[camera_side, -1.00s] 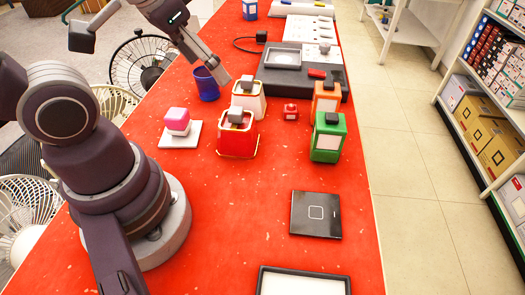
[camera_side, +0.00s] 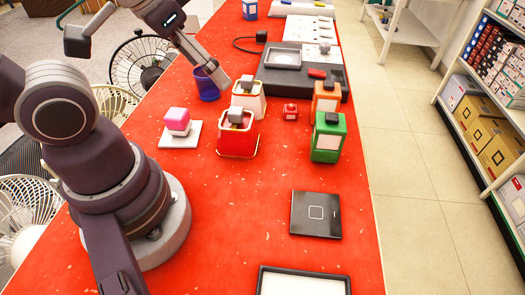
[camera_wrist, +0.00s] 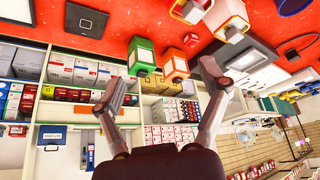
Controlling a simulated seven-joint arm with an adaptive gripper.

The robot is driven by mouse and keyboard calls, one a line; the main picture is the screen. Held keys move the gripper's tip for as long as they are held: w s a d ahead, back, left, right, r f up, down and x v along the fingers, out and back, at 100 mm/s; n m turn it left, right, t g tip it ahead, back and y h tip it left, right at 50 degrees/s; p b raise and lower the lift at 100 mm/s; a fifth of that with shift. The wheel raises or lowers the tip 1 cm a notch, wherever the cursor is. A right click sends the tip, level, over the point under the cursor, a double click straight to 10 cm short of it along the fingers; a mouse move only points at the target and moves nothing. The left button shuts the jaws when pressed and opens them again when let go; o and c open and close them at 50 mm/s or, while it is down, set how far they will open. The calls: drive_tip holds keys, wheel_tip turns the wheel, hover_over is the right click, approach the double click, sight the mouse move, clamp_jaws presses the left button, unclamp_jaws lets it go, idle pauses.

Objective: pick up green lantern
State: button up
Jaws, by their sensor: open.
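The green lantern (camera_side: 328,137), with a dark top and a pale panel, stands upright on the red table near its right edge. In the wrist view the green lantern (camera_wrist: 141,56) is between my spread fingers, closer to the left one. My gripper (camera_wrist: 163,74) is open and empty. In the side view my gripper (camera_side: 219,77) is above the far left part of the table, well to the left of the green lantern and apart from it, near the blue cup (camera_side: 207,88).
An orange lantern (camera_side: 326,97) stands just behind the green one. A black square plate (camera_side: 316,214) lies in front.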

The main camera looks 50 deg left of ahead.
drive_tip(key=shift+o, duration=0.9)
drive_tip(key=m+g+h, duration=0.2)
drive_tip(key=m+h, duration=0.1)
drive_tip(key=m, duration=0.6)
approach(334, 131)
wheel_tip(334, 131, down, 2)
drive_tip(key=w+a, duration=0.2)
drive_tip(key=x, duration=1)
drive_tip(key=shift+w+d+f, duration=0.2)
drive_tip(key=shift+d, duration=0.05)
